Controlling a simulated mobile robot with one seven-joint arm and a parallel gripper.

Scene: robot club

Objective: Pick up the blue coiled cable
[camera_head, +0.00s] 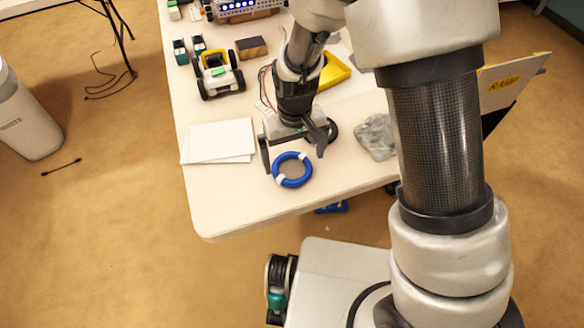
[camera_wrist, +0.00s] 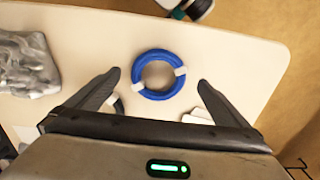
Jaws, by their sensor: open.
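The blue coiled cable (camera_head: 292,170) is a ring with white ties, lying flat on the white table (camera_head: 220,215) near its front edge. In the wrist view the blue coiled cable (camera_wrist: 137,75) lies ahead, between the lines of the two fingers. My gripper (camera_head: 292,157) is open and empty, with its fingers spread on either side of the cable's far part. In the wrist view my gripper (camera_wrist: 160,78) shows both fingertips apart from the cable, one to each side. Whether the fingertips touch the table cannot be told.
A grey crumpled bag (camera_head: 374,137) lies right of the cable. White paper sheets (camera_head: 220,140) lie to its left. Behind are a small wheeled robot (camera_head: 219,75), a brown block (camera_head: 251,48) and a yellow part (camera_head: 335,71). The table's front left corner is clear.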

